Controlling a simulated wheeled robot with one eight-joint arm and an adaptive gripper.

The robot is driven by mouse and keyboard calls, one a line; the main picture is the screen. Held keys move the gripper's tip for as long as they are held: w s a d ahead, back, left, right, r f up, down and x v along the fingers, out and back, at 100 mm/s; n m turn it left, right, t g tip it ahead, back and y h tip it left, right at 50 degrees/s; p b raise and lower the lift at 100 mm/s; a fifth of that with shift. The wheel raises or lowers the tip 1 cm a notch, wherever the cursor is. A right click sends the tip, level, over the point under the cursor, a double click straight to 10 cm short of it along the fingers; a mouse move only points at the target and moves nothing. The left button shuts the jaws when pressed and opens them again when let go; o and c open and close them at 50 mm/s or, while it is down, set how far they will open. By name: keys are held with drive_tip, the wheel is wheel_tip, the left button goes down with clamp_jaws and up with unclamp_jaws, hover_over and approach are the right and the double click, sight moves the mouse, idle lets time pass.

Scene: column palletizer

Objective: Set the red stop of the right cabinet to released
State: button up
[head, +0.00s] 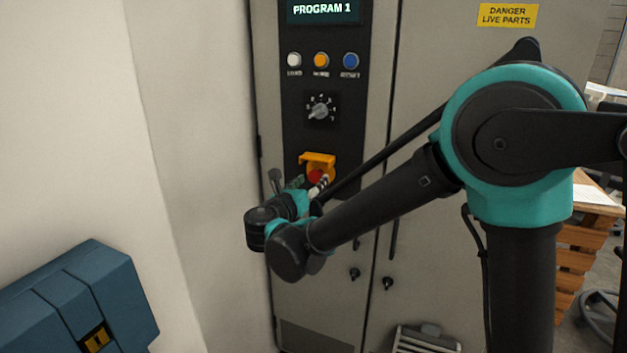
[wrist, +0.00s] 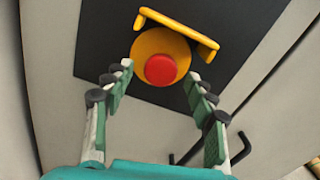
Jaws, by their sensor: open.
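The red stop (head: 315,176) is a round red button on the cabinet's dark panel, partly hidden by my gripper in the head view. In the wrist view the red stop (wrist: 160,70) sits in a yellow round collar (wrist: 152,48), with a yellow guard flap (wrist: 180,28) standing out above it. My gripper (wrist: 158,84) is open, with its two fingers on either side below the button and nothing between them. In the head view my gripper (head: 319,183) is close in front of the stop. I cannot tell whether the button is pressed in or out.
Above the stop are a rotary knob (head: 320,108), white, orange and blue buttons (head: 321,60), and a display reading PROGRAM 1 (head: 322,10). Dark door handles (wrist: 242,147) stick out to the right. A blue case (head: 75,305) is at lower left.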

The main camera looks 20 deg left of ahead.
drive_tip(key=s, duration=0.9)
drive_tip(key=shift+s+a, duration=0.4)
